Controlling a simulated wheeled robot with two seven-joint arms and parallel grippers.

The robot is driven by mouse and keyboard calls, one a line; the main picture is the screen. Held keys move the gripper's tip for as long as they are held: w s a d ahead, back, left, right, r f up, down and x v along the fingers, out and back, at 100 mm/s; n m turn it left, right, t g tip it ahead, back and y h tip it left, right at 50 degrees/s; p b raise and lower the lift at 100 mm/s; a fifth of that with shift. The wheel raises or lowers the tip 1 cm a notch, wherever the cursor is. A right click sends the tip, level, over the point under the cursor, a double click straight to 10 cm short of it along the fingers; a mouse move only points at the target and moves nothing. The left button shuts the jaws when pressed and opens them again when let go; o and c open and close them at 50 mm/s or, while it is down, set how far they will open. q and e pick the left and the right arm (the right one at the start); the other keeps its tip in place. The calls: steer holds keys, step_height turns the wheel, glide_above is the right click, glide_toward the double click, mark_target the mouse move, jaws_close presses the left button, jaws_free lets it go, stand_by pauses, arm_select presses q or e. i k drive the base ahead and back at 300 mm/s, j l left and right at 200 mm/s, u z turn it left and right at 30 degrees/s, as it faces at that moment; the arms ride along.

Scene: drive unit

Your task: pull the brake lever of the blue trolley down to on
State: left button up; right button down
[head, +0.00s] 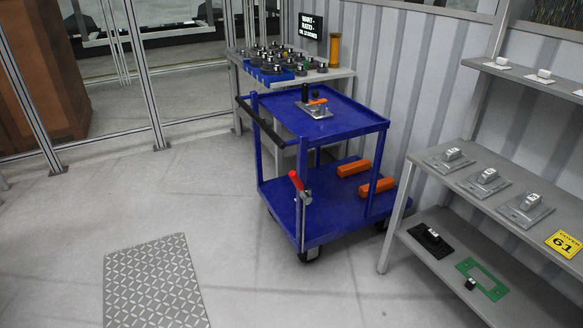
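The blue trolley (325,225) stands in the middle of the view, with an upper tray, a lower deck and a black push handle (260,122) on its left side. The brake lever (297,180) has a red grip and sits low at the trolley's near left corner post. Its red end points up and to the left from a grey mount (305,197). Neither of my grippers is in view, and nothing touches the lever.
Two orange blocks lie on the lower deck; a grey plate with a part (315,109) lies on the upper tray. A shelf rack (520,220) stands at the right, a parts table (340,72) behind. A patterned mat (153,284) lies front left; the floor (225,215) left of the trolley is clear.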

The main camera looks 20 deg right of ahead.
mark_target(307, 198)
steer(key=i+l+u, duration=0.1)
steer(key=i, duration=0.95)
